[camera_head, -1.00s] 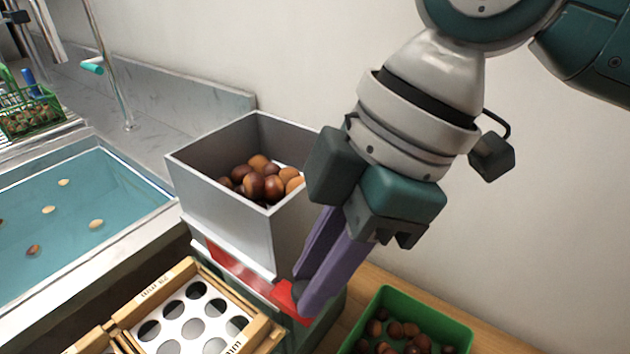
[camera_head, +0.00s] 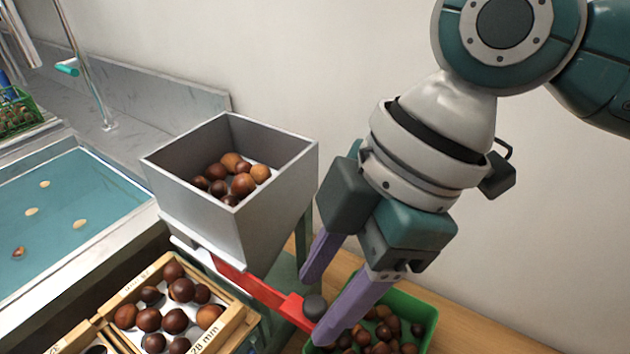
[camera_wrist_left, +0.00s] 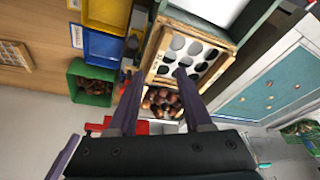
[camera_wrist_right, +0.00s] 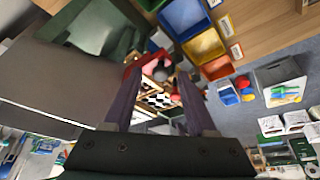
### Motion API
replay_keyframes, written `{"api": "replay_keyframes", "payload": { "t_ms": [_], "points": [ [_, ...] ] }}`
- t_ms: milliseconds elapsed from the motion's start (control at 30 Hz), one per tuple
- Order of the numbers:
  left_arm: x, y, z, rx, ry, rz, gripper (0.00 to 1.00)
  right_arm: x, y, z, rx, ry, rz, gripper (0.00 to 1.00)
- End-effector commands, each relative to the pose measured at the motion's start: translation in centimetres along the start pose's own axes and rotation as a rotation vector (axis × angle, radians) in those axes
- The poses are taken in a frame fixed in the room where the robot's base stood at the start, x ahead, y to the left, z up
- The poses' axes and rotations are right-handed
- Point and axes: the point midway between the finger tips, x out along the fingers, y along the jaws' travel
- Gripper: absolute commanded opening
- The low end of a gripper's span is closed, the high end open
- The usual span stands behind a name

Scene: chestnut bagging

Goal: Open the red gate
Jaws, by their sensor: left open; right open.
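The red gate (camera_head: 262,290) is a flat red slide sticking out to the right from under the grey hopper (camera_head: 215,225). A dark round knob (camera_head: 314,306) stands on its outer end. My right gripper (camera_head: 312,308) is open, with one purple finger on each side of the knob; I cannot tell whether either touches it. The knob also shows between the fingers in the right wrist view (camera_wrist_right: 160,73). Brown chestnuts (camera_head: 232,177) lie in the hopper, and more fill the tray below it. My left gripper (camera_wrist_left: 157,75) is open and empty in its wrist view.
A wooden tray (camera_head: 236,326) of chestnuts stands below the hopper. A green bin (camera_head: 418,310) of chestnuts sits behind the right fingers. The wall is close behind.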

Motion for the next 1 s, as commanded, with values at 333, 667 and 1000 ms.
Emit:
{"api": "replay_keyframes", "payload": {
  "t_ms": [333,667,1000],
  "points": [
    [-0.1,0.0,-0.1,-0.001,0.000,0.000,0.50,-2.2,0.1,0.0,-0.001,0.000,0.004,0.57],
    [-0.3,0.2,-0.1,-0.007,0.001,0.005,0.50,-8.5,0.1,0.0,-0.001,-0.001,0.004,0.57],
    [-0.3,0.2,-0.2,-0.010,0.002,0.008,0.50,-10.0,0.0,0.0,0.001,0.000,0.000,0.57]
  ]
}}
